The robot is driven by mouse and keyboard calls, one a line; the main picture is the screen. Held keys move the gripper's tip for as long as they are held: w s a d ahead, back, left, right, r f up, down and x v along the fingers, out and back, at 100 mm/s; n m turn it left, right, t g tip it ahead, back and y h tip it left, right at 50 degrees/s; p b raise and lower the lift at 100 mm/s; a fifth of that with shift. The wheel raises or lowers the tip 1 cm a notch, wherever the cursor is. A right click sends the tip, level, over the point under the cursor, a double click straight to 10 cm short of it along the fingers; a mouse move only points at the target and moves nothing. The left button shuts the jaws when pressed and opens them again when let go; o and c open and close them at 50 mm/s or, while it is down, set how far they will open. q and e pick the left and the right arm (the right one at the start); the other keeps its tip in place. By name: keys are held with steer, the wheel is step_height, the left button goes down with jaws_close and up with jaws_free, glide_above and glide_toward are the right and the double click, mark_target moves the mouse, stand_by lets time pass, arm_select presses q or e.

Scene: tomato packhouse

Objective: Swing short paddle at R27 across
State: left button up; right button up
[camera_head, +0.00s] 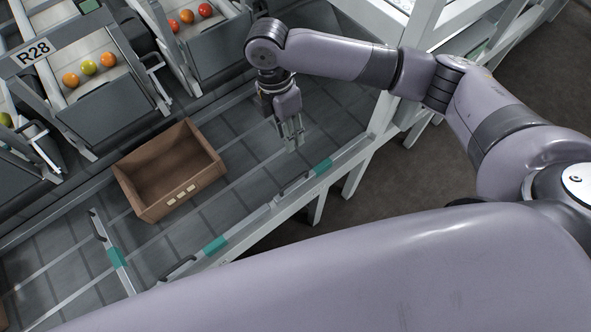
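No label reading R27 is in view. One paddle (107,240) with a teal band and black handle lies across the belt at lower left. Two more paddles with teal bands, a middle one (215,245) and a right one (322,166), lie along the near side rail. I cannot tell which belongs to R27. My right gripper (292,141) points down over the belt, above and left of the right paddle and apart from it. Its two thin fingers show a gap with nothing between them. My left gripper is not in view.
An empty brown box (170,174) sits on the grey belt (245,128), left of my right gripper. Sorting chutes with tomatoes stand along the far side, one under an R28 sign (34,52). My large arm link covers the lower right.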

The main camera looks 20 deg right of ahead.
mark_target(297, 178)
steer(key=s+f, duration=0.1)
steer(key=f, duration=0.4)
steer(key=s+f, duration=0.1)
steer(key=f, duration=0.4)
steer(key=s+d+f, duration=0.1)
steer(key=f, duration=0.5)
steer(key=shift+c, duration=0.4)
steer(key=shift+r, duration=0.1)
jaws_close()
